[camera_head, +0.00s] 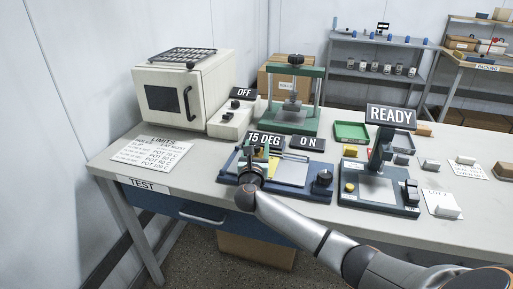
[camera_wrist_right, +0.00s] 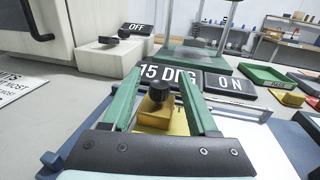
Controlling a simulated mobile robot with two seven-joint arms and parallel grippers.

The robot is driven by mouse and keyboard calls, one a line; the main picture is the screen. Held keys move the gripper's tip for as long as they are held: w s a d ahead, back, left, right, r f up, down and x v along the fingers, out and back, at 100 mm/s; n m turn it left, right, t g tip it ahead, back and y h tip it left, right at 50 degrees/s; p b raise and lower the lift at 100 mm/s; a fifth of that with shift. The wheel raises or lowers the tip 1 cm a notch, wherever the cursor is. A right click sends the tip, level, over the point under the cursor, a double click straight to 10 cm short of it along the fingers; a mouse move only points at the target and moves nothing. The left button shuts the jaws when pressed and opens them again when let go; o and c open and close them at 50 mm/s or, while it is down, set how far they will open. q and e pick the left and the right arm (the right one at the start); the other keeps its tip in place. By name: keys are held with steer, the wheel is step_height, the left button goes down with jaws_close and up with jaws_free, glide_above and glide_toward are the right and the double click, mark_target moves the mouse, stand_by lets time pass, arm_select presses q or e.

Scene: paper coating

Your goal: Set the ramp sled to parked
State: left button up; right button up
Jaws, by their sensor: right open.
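The yellow sled (camera_wrist_right: 157,117) with a black knob (camera_wrist_right: 160,91) sits on the blue ramp device (camera_head: 318,194), at its left part. Signs behind the device read "15 DEG" (camera_head: 265,139) and "ON" (camera_head: 308,143). My right gripper (camera_wrist_right: 165,82) is open, its two green fingers on either side of the yellow sled and knob in the right wrist view. I cannot tell whether a finger touches them. In the head view the gripper (camera_head: 257,160) and wrist cover much of the sled. My left gripper is not in view.
A white oven (camera_head: 168,98) and a switch box with an "OFF" sign (camera_head: 244,93) stand at the left. A green press (camera_head: 289,121) is behind the ramp device. A blue stand with a "READY" sign (camera_head: 391,116) is to the right. A green tray (camera_head: 351,131) lies behind it.

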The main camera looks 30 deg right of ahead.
steer(key=shift+c, duration=0.2)
jaws_close()
stand_by(1.1)
